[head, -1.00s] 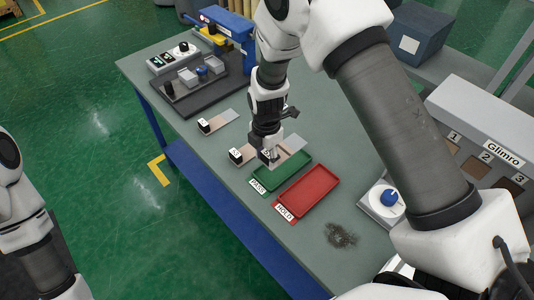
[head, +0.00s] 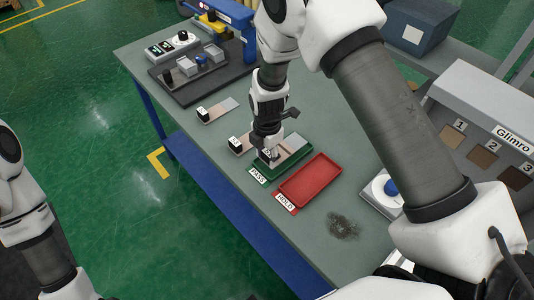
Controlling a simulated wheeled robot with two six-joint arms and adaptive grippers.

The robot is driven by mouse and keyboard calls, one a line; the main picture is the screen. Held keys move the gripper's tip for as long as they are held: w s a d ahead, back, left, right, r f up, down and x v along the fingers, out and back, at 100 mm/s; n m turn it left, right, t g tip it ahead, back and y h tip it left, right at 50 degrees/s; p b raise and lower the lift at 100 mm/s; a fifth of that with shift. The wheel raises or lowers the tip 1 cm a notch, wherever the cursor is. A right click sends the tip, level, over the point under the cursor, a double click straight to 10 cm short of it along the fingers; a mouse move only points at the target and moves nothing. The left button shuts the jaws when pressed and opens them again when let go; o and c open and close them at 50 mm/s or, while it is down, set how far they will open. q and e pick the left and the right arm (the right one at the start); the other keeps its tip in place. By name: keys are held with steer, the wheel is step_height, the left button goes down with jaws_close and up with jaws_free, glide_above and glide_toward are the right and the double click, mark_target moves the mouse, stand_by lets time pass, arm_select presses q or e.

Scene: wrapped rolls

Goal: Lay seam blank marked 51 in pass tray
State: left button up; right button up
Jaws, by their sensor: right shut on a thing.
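My right gripper (head: 271,156) points down and is shut on a flat seam blank (head: 292,149) with a dark labelled block at its near end. The blank is over the green tray labelled PASS (head: 258,170) and covers much of it. I cannot tell whether it touches the tray floor. Its label is partly hidden by the fingers and too small to read surely. A second blank (head: 236,144) lies on the table just left of the tray, partly behind my gripper. A third blank (head: 221,108) lies farther back. My left arm shows at the left edge; its gripper is out of view.
A red tray labelled HOLD (head: 312,177) sits right of the green one. A dark fixture (head: 190,80) with blocks stands at the back left. A blue knob (head: 391,187) and a Glimro sample box (head: 490,128) stand at the right. A dark smudge (head: 343,227) marks the front table.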

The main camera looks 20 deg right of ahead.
steer(key=shift+p, duration=0.35)
stand_by(0.5)
steer(key=shift+f+b, duration=0.85)
steer(key=shift+f, duration=0.6)
steer(key=o, duration=1.3)
steer(key=shift+r, duration=0.15)
